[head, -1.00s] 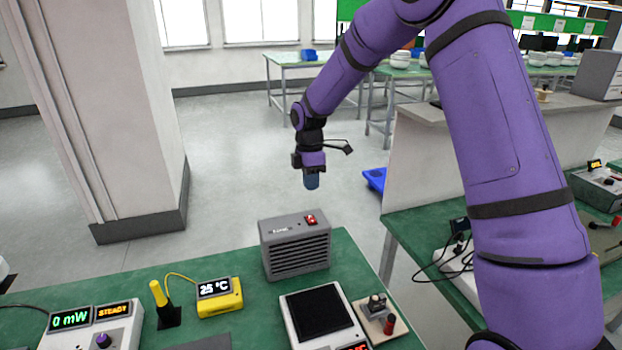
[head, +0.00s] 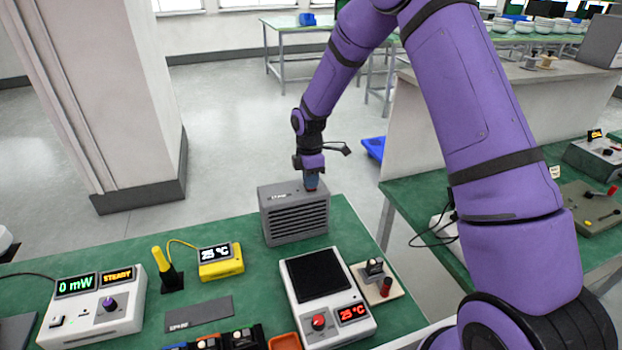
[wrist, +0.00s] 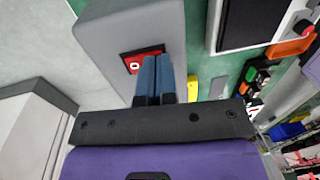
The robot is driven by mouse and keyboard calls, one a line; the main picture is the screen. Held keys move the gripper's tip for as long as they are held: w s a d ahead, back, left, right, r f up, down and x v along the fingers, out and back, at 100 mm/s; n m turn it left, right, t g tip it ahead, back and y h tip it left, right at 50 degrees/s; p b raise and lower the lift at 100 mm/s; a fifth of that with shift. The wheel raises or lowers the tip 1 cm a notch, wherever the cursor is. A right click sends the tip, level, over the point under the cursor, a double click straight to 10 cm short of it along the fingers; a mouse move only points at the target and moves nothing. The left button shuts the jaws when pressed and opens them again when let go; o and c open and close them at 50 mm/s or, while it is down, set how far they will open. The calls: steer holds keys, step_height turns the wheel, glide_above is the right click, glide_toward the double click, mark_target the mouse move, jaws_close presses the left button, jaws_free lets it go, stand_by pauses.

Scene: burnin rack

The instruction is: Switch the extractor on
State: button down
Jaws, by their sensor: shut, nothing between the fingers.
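The extractor is a grey box (head: 295,217) with a slatted front, standing at the back edge of the green bench. Its red rocker switch (wrist: 140,62) on the top face shows in the wrist view, just beyond my fingertips. My gripper (head: 311,184) is shut and empty, pointing down at the extractor's top at the switch. In the wrist view the blue fingers (wrist: 154,75) are together and overlap the right part of the switch's dark surround. I cannot tell whether they touch it. In the head view the gripper mostly hides the switch.
A hot plate (head: 318,277) with a red display stands in front of the extractor. A yellow thermometer (head: 221,262) reading 25 °C, a yellow probe in a black stand (head: 165,268) and a power meter (head: 92,305) are to the left. A small board (head: 377,280) lies right.

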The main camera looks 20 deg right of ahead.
steer(key=shift+s+f, duration=0.15)
steer(key=shift+f, duration=0.15)
steer(key=shift+w+r, duration=0.35)
steer(key=shift+w, duration=0.45)
step_height(320, 180, up, 11)
steer(key=w, duration=0.1)
steer(key=shift+w+f, duration=0.15)
stand_by(0.3)
stand_by(0.4)
